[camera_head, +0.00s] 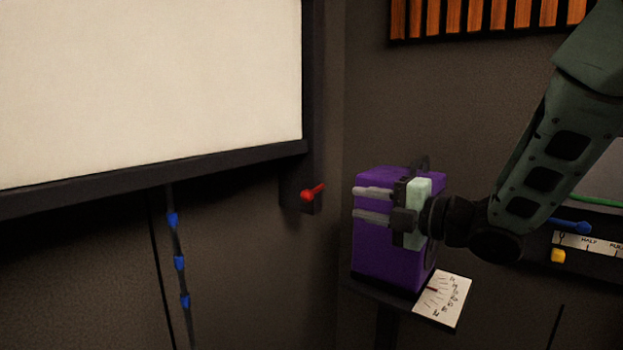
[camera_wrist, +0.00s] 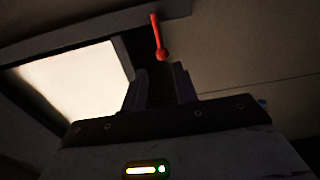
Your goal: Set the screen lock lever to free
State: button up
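The lever is red with a round knob (camera_head: 307,195) and sits on a dark mount just below and right of the lower right corner of the pale screen (camera_head: 150,85). Its arm points up and right from the knob in the head view. In the wrist view the red lever (camera_wrist: 158,38) stands ahead of my fingers, with its knob nearest them. My gripper (camera_head: 358,204) is to the right of the lever, its two fingers apart and pointing left at it. Nothing shows between the fingers (camera_wrist: 161,82), and they are apart from the lever. No lever labels are readable.
A purple box (camera_head: 385,255) stands behind and below my gripper, with a white dial card (camera_head: 443,299) beside it. A cord with blue beads (camera_head: 179,262) hangs below the screen. A blue lever (camera_head: 570,226) and yellow button (camera_head: 558,256) are at right.

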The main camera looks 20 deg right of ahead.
aim_at(314, 194)
jog(key=p+x, duration=1.1)
jog(key=x, duration=0.2)
jog(key=shift+p, duration=0.35)
grip_shut()
